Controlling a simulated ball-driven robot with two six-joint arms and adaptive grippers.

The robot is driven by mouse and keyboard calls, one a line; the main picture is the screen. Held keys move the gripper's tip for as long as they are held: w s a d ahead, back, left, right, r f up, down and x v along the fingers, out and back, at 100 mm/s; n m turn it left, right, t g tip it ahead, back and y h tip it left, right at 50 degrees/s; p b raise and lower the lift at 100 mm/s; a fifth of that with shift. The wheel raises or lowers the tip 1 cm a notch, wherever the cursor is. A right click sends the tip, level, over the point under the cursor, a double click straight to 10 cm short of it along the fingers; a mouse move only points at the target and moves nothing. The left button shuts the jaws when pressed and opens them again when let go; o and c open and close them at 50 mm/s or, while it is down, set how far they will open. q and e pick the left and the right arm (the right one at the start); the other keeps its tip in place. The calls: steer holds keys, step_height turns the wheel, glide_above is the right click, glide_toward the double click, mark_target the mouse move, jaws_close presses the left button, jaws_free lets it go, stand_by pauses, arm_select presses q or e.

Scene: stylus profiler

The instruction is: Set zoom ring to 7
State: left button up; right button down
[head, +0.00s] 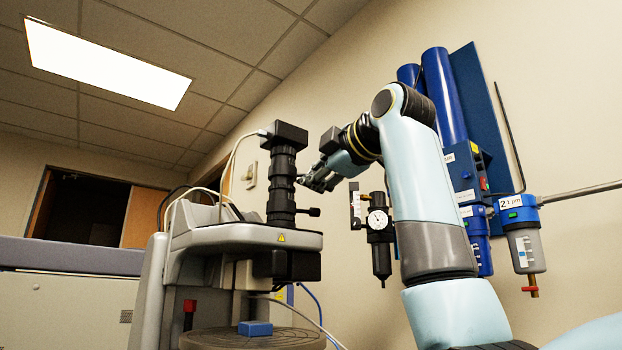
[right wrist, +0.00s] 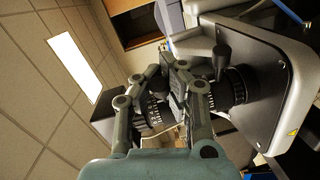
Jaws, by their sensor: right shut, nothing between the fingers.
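The black zoom lens tube (head: 281,180) stands upright on the profiler's head, with a dark camera box on top. The zoom ring (right wrist: 157,113) shows in the right wrist view as a dark ribbed band with small white marks. I cannot read the numbers or which one is set. My right gripper (head: 306,181) reaches in from the right, its tips close beside the tube at mid height. In the right wrist view my right gripper (right wrist: 169,68) is shut and empty; its fingers partly hide the tube. I cannot tell whether it touches the ring. My left gripper is not in view.
A small knob (head: 314,212) sticks out to the right from the lower tube. A pressure gauge (head: 378,220) and blue filter units (head: 522,235) hang on the wall at right. A blue block (head: 255,328) lies on the round stage (head: 205,341) below. A pale cable runs left of the tube.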

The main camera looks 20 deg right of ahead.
steer(key=c, duration=1.5)
jaws_free()
steer(key=shift+s+d, duration=0.15)
steer(key=shift+d, duration=0.2)
steer(key=shift+o, duration=1.1)
steer(key=shift+a, duration=0.15)
steer(key=v, duration=1.1)
steer(key=shift+s, duration=0.4)
steer(key=shift+c, duration=0.4)
